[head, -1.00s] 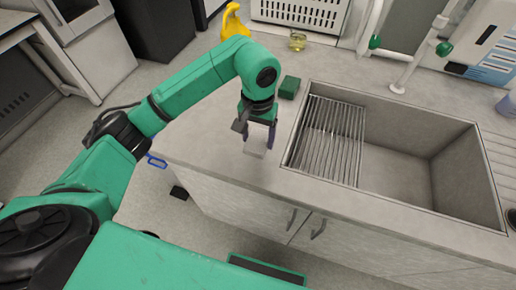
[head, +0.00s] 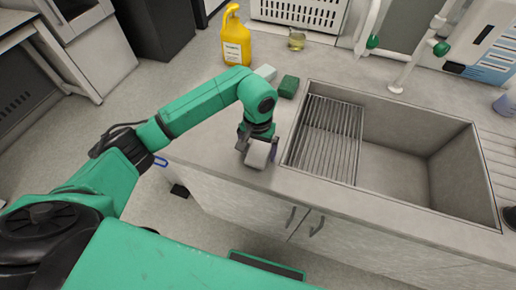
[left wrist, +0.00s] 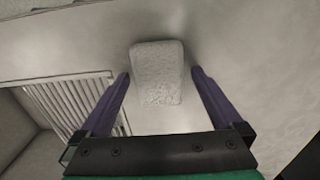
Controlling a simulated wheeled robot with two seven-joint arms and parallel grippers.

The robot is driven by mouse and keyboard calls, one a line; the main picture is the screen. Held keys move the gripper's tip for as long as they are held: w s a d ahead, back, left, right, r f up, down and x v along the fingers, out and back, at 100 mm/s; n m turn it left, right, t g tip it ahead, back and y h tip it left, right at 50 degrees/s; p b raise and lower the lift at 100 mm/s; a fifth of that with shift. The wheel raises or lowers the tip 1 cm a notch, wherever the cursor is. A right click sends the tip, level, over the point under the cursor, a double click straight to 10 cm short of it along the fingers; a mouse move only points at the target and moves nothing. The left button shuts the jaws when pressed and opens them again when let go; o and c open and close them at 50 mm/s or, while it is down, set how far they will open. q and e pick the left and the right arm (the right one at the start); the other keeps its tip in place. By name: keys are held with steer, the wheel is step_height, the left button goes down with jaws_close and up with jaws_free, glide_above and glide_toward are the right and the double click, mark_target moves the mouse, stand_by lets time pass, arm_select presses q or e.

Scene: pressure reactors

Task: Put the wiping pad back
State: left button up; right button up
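A pale grey-white pad (head: 258,153), which looks like the wiping pad, is at the front left of the worktop, left of the sink. It also shows in the left wrist view (left wrist: 157,72), between my finger tips. My left gripper (left wrist: 160,75) is open around it, with a narrow gap on each side. In the head view my left gripper (head: 257,147) hangs over the worktop's front edge area. I cannot tell whether the pad rests on the worktop. My right gripper is out of view.
A green sponge (head: 288,87) and a whitish block (head: 265,72) lie behind my left gripper. A yellow bottle (head: 236,42) and a small glass beaker (head: 297,39) stand farther back. The sink (head: 415,150) with a metal rack (head: 328,140) is to the right.

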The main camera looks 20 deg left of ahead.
mark_target(258, 153)
arm_select(q)
steer(key=shift+r, duration=0.45)
step_height(258, 153, up, 12)
steer(key=b, duration=0.3)
steer(key=shift+f, duration=0.25)
